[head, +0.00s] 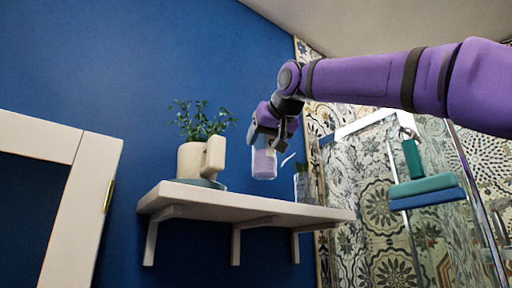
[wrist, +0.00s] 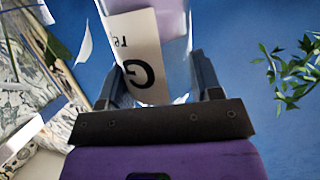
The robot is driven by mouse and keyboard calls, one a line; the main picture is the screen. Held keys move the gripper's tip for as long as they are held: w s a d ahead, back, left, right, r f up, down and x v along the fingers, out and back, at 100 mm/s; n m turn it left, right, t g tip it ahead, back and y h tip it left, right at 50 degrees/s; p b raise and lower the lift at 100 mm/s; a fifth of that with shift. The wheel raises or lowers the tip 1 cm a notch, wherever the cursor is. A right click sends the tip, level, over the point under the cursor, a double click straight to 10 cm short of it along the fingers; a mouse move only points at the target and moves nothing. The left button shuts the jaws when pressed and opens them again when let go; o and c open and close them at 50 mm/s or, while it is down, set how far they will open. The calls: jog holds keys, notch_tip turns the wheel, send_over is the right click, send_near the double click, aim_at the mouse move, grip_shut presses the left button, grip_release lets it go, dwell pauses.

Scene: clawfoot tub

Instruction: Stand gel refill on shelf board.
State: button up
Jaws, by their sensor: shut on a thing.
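The gel refill (head: 264,164) is a clear container with purple content and a pale label. My gripper (head: 272,134) is shut on it and holds it roughly upright over the shelf board (head: 250,207), a white board on brackets against the blue wall. In the head view its base seems slightly above the board, but I cannot tell the exact gap. In the wrist view the gel refill (wrist: 150,50) fills the space between the fingers (wrist: 160,88), its label turned toward the camera. The board is not clearly visible there.
A cream planter (head: 190,160) with a leafy plant stands on the board left of the gel refill. Towels (head: 426,190) hang further right.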

aim_at(269, 153)
jog(key=shift+w+a, duration=0.1)
jog(key=shift+w, duration=0.1)
jog(key=shift+s, duration=0.15)
jog(key=shift+f, duration=2.85)
jog(key=shift+f, duration=0.6)
jog(key=o, duration=1.1)
